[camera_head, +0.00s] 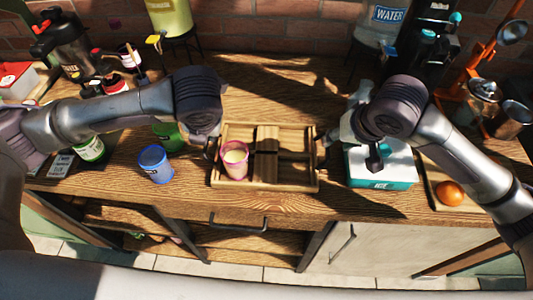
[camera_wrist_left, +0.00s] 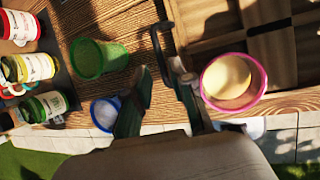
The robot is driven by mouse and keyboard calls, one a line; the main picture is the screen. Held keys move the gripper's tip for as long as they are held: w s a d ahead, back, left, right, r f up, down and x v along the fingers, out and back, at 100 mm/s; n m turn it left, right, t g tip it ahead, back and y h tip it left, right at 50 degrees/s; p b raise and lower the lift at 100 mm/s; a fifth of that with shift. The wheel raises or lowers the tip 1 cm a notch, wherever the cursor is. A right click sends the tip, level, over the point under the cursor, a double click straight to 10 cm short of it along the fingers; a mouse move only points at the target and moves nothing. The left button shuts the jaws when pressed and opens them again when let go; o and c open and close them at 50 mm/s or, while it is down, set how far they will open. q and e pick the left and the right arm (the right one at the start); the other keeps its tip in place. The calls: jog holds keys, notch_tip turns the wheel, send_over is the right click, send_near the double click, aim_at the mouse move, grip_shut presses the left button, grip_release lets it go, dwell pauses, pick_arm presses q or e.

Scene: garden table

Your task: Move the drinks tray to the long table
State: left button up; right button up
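The drinks tray (camera_head: 288,185) is a wooden tray with dividers and stands on the wooden counter. A pink cup with pale contents (camera_head: 235,160) sits in its left part, and the cup also shows in the left wrist view (camera_wrist_left: 233,82). My left gripper (camera_head: 212,146) is at the tray's left end. In the left wrist view its fingers (camera_wrist_left: 160,72) are apart, with the dark tray handle (camera_wrist_left: 157,42) between them.
A blue cup (camera_head: 155,163) stands left of the tray, and a green cup (camera_wrist_left: 98,58) is near it. A white and teal box (camera_head: 382,172) is close on the right under my right arm. An orange fruit (camera_head: 450,193) lies farther right. The counter's front edge is close to the tray.

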aim_at(328, 148)
pick_arm(q)
jog(key=x, duration=0.7)
jog(key=shift+w+a+f, duration=0.1)
jog(key=shift+w+f, duration=0.1)
jog(key=shift+f, duration=0.05)
pick_arm(e)
jog(key=x, duration=0.7)
jog(key=shift+w+a+f, duration=0.1)
jog(key=shift+w+f, duration=0.1)
jog(key=shift+f, duration=0.05)
pick_arm(q)
grip_shut()
pick_arm(e)
jog(key=c, duration=0.5)
grip_shut()
pick_arm(q)
jog(key=shift+r, duration=0.1)
pick_arm(e)
jog(key=shift+r, duration=0.1)
